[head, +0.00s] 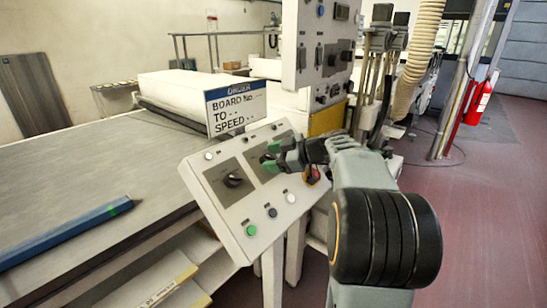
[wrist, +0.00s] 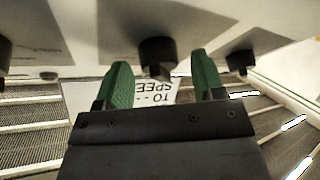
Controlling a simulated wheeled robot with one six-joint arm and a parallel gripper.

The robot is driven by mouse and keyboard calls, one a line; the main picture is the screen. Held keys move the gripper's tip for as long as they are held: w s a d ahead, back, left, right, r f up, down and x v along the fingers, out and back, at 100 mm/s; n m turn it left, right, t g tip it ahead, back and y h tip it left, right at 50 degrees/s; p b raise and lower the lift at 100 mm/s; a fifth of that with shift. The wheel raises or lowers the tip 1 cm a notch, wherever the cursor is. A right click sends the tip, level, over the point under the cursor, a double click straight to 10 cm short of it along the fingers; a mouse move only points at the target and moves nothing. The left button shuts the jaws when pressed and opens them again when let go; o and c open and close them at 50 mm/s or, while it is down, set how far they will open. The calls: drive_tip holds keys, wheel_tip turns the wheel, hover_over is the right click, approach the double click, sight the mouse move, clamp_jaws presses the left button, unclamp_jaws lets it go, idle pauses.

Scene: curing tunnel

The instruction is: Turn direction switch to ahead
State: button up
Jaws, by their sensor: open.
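A sloped white control panel (head: 255,218) carries black rotary knobs on grey plates. My gripper (head: 268,157) is open over the panel's middle plate, its green fingers pointing at the face. In the wrist view, my gripper (wrist: 162,78) has one finger on each side of a black knob (wrist: 157,50), with a visible gap on both sides. The head view does not show this knob clearly behind the fingers. Another knob (head: 232,180) is uncovered to the left. The labels are too small to read, so I cannot tell which knob is the direction switch or its setting.
Green, black and white buttons (head: 272,213) line the panel's lower edge. A sign (head: 235,108) stands behind it, and an upright control box (head: 322,55) rises close behind my gripper. A long table (head: 100,165) with a blue bar lies left. Open floor is right.

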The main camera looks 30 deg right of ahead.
drive_tip(key=shift+c, duration=0.2)
drive_tip(key=c, duration=0.9)
drive_tip(key=shift+o, duration=0.2)
drive_tip(key=shift+f, duration=0.1)
